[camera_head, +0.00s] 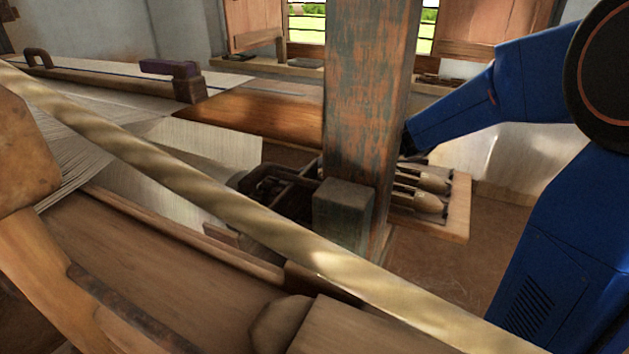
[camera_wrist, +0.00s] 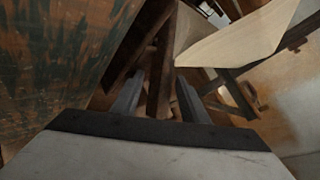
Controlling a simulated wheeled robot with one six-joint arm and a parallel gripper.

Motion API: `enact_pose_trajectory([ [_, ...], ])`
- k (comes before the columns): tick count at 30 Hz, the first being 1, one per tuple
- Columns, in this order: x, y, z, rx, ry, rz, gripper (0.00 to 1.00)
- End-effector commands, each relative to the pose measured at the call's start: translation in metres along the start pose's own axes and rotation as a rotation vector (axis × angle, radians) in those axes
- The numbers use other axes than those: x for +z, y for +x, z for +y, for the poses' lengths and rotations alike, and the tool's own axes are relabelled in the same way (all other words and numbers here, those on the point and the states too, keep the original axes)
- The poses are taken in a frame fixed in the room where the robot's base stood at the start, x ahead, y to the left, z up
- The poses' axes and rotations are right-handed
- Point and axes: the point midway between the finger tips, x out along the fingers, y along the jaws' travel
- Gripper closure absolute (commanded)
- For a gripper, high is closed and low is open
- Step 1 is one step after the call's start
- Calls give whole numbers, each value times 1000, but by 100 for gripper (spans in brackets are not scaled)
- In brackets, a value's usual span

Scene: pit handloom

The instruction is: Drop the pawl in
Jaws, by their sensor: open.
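My gripper (camera_wrist: 158,98) is open in the wrist view, its two grey fingers apart. A dark brown bar (camera_wrist: 160,75) shows between and beyond the fingers; I cannot tell whether it is the pawl or whether they touch it. In the head view my arm reaches in from the right and its end goes behind the upright post (camera_head: 368,90), so my gripper is hidden there. Dark metal parts (camera_head: 270,187) sit left of the post's foot, perhaps the ratchet and pawl; they are too dark to tell apart.
The worn post stands close on the left in the wrist view (camera_wrist: 60,55). A long pale beam (camera_head: 230,205) crosses the foreground. A wooden tray (camera_head: 458,215) with several shuttles stands right of the post. White cloth (camera_head: 195,140) lies on the left.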

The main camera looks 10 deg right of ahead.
Motion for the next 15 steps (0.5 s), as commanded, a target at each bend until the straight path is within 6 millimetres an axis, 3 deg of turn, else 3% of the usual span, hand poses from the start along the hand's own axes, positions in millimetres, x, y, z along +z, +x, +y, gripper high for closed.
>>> enact_pose_trajectory([
  [5,0,0,0,0,0,0,59],
  [10,0,0,0,0,0,0,98],
  [15,0,-1,-1,0,-4,3,100],
])
